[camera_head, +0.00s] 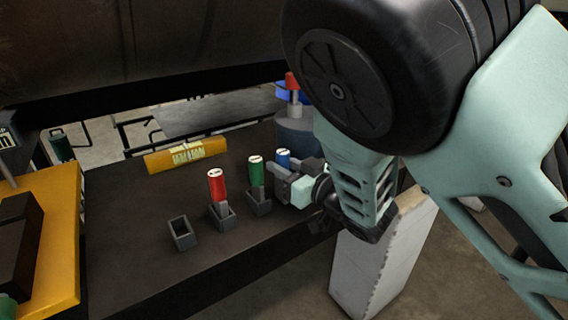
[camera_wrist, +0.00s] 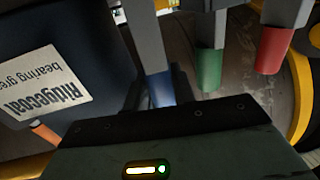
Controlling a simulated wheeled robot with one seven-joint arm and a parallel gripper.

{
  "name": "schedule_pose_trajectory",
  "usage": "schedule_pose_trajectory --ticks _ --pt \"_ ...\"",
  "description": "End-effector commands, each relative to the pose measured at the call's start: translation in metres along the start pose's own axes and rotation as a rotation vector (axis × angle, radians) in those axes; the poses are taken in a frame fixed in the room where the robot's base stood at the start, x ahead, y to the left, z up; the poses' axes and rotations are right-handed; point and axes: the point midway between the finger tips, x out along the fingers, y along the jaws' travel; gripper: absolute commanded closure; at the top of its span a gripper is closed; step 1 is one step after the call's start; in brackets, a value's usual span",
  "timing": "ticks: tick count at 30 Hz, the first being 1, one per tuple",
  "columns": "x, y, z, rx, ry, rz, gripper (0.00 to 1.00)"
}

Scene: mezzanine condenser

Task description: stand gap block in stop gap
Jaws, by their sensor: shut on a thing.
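My gripper (camera_head: 284,178) is at the right end of a row of colour-topped pieces on the dark bench. It is shut on the blue-topped piece (camera_head: 283,157), which shows between the dark fingers in the wrist view (camera_wrist: 161,88). Its lower end is hidden in the head view. A green-topped piece (camera_head: 256,170) and a red-topped piece (camera_head: 216,184) stand upright to its left in small grey holders. A third grey holder (camera_head: 184,235) at the left is empty. I cannot tell for certain which thing is the gap block or where the stop gap is.
A yellow bar (camera_head: 186,154) with a pale label lies at the back of the bench (camera_head: 150,215). A dark blue-grey container (camera_wrist: 45,75) with a white label stands close to my gripper. A yellow surface (camera_head: 62,240) holding dark objects is at left. The front of the bench is clear.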

Motion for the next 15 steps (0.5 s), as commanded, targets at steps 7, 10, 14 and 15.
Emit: schedule_pose_trajectory --ticks 7,10,14,15 --pt "0.0003 0.0002 0.0028 0.001 0.003 0.000 1.00" --pt "0.0001 -0.0001 0.0018 0.000 0.000 0.000 0.65" --pt "0.0001 -0.0001 0.0018 0.000 0.000 0.000 0.65" --pt "0.0001 -0.0001 0.0018 0.000 0.000 0.000 0.65"
